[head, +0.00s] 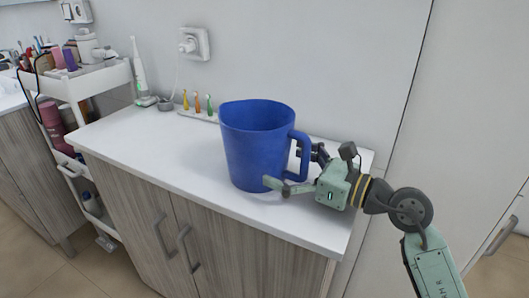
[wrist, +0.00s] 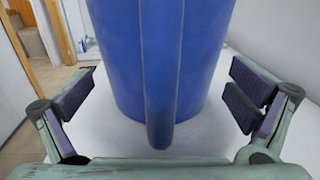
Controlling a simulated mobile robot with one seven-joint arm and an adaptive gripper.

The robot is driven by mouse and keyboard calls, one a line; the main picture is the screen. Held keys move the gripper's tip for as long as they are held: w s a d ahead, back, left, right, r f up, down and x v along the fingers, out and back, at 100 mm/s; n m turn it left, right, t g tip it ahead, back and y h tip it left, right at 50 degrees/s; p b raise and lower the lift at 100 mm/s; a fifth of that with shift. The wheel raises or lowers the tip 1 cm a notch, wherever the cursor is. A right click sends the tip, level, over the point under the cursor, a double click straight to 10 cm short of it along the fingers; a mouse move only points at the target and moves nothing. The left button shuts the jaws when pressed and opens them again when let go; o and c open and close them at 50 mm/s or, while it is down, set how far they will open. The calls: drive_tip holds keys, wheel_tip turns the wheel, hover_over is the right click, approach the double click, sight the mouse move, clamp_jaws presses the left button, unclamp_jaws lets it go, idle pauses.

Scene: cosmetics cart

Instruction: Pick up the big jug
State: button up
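The big blue jug (head: 252,145) stands upright on the white countertop, its handle (head: 302,156) facing right toward my gripper. My gripper (head: 292,172) is at the jug's right side, low down near the handle, with its fingers spread. In the wrist view the blue jug (wrist: 205,50) fills the middle, and its handle (wrist: 160,90) runs down the centre between the two open fingers of my gripper (wrist: 165,95). There is a visible gap from the handle to each finger. Nothing is held.
The white countertop (head: 150,150) is clear to the left of the jug. A toothbrush holder (head: 198,115) with small coloured brushes and an electric toothbrush (head: 139,72) stand along the wall. A white cart (head: 85,80) with cosmetics is at the left.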

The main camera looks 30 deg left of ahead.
clamp_jaws()
idle(1.3)
